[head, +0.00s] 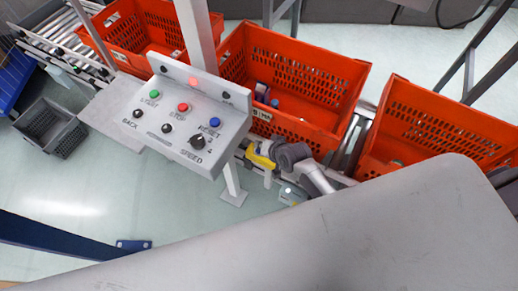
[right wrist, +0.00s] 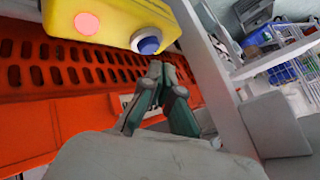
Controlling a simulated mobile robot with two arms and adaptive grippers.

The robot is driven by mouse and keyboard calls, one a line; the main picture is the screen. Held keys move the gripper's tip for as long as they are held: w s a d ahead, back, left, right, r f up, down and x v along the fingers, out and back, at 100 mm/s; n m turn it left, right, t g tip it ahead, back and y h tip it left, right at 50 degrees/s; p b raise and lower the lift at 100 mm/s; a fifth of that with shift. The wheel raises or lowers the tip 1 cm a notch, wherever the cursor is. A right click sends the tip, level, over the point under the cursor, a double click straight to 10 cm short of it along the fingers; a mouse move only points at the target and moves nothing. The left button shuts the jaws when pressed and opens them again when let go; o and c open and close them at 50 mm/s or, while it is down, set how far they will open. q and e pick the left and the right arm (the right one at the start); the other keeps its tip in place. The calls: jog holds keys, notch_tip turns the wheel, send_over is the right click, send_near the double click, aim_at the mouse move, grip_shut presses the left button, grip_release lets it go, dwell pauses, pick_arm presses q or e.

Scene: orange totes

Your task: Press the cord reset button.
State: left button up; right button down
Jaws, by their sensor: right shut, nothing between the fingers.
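A yellow box (right wrist: 110,18) fills the top of the right wrist view, with a glowing pinkish lamp (right wrist: 87,23) and a blue button (right wrist: 148,41) in a white ring. In the head view a small yellow shape (head: 258,158), likely this box, sits by the rail behind the control panel, its face hidden. My right gripper (right wrist: 158,72) is shut and empty, its tips just below the blue button in the picture; I cannot tell whether they touch it. In the head view it is small, dark grey and beside the yellow shape. My left gripper is not in view.
A grey control panel (head: 174,142) has its own blue RESET button (head: 214,122), other buttons and a speed knob. Orange totes (head: 318,75) stand on the conveyor behind. A white post (head: 197,35) rises behind the panel. A grey crate (head: 52,125) is at left.

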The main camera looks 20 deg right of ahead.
jog(key=shift+f, duration=0.1)
dwell(0.4)
jog(key=shift+f, duration=0.3)
jog(key=shift+f+b, duration=0.45)
jog(key=shift+f, duration=0.05)
dwell(0.6)
jog(key=shift+r, duration=0.1)
jog(key=shift+r+p, duration=0.8)
jog(key=shift+p, duration=0.2)
notch_tip(320, 180, up, 5)
jog(key=p, duration=0.5)
jog(key=shift+r, duration=0.1)
